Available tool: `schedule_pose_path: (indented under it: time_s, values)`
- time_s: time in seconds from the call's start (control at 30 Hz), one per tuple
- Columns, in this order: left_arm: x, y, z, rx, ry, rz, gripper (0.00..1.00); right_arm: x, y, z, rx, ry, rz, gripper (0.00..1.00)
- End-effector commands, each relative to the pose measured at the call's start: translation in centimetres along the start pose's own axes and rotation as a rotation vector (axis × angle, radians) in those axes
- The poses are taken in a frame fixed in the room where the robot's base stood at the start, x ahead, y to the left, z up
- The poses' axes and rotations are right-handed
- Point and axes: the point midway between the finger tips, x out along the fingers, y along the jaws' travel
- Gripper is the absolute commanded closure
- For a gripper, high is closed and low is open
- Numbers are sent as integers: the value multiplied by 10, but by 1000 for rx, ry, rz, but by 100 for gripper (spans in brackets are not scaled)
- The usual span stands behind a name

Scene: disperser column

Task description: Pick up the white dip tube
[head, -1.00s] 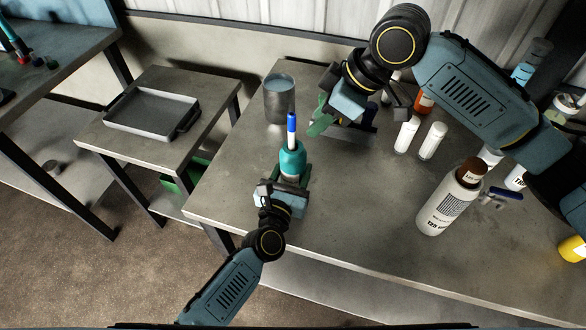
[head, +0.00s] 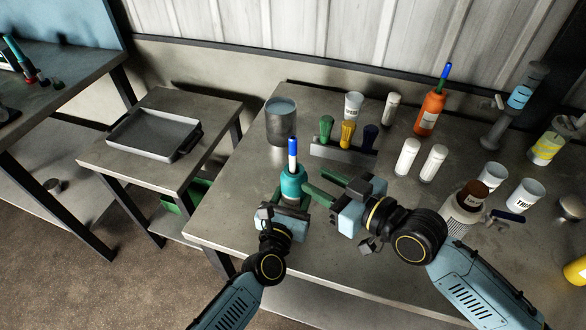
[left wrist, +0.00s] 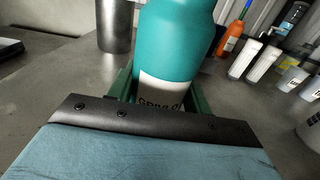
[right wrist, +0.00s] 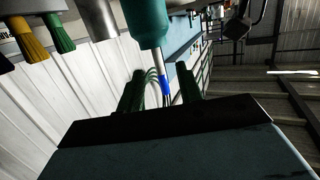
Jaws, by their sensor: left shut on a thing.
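The white dip tube (head: 292,162) with a blue top stands upright in the mouth of the teal bottle (head: 293,183). It also shows in the right wrist view (right wrist: 157,60), its blue end lying between my green fingers as seen there; I cannot tell the depth. My left gripper (head: 289,203) is shut on the teal bottle, which fills the left wrist view (left wrist: 172,45). My right gripper (head: 314,180) is open and empty, just right of the bottle, its fingers pointing at it. The tube's lower part is hidden inside the bottle.
A grey metal cup (head: 281,124) and a rack of green, yellow and blue-handled brushes (head: 345,153) stand behind. White bottles (head: 407,157), an orange bottle (head: 429,115) and cups stand to the right. A tray (head: 153,137) sits on the lower left table.

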Motion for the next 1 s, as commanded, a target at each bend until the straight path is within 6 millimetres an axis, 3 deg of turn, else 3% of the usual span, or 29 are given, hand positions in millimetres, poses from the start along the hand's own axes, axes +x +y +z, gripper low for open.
schedule_pose_path:
  time_s: [0.2, 0.33, 0.7, 1.0]
  values:
    - [0, 0, 0, 0, 1, -1, 76, -29, -5, 2, 5, 130, 79, 64]
    - [0, 0, 0, 0, 1, -1, 76, -32, -5, 0, 2, 162, 96, 64]
    - [0, 0, 0, 0, 1, 0, 76, 23, 0, -10, 1, 169, 100, 64]
    - [0, 0, 0, 0, 1, 0, 76, 51, 2, -14, 3, 169, 97, 64]
